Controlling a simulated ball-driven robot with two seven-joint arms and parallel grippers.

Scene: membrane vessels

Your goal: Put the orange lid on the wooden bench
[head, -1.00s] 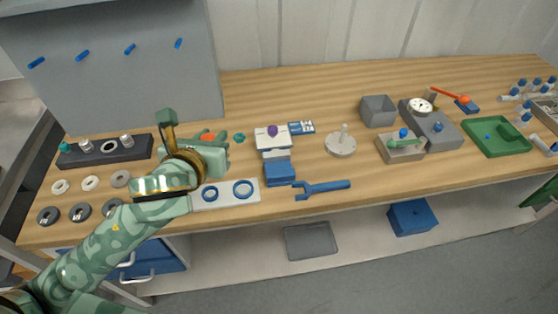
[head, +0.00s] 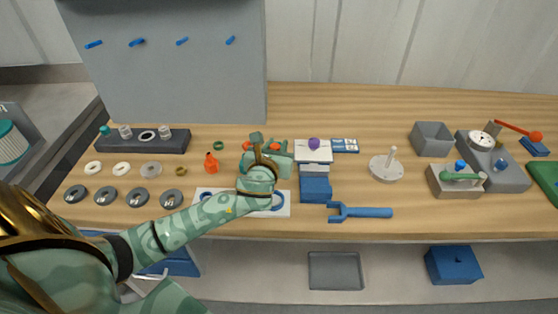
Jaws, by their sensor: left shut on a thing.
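My left gripper (head: 274,150) is over the wooden bench (head: 340,108), left of the purple-knobbed white block. It is shut on a small orange piece, which looks like the orange lid (head: 275,146); the hand hides most of it. I cannot tell whether the lid touches the bench. An orange vessel (head: 211,162) stands on the bench left of the hand. Another orange piece (head: 247,145) shows just left of the gripper, partly hidden. My right gripper is not in view.
A white plate with blue rings (head: 283,208) lies under my forearm. The purple-knobbed block (head: 314,150), blue block (head: 316,188) and blue fork (head: 360,212) are to the right. A dark rack (head: 145,141) and several rings are left. Bare wood lies along the back.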

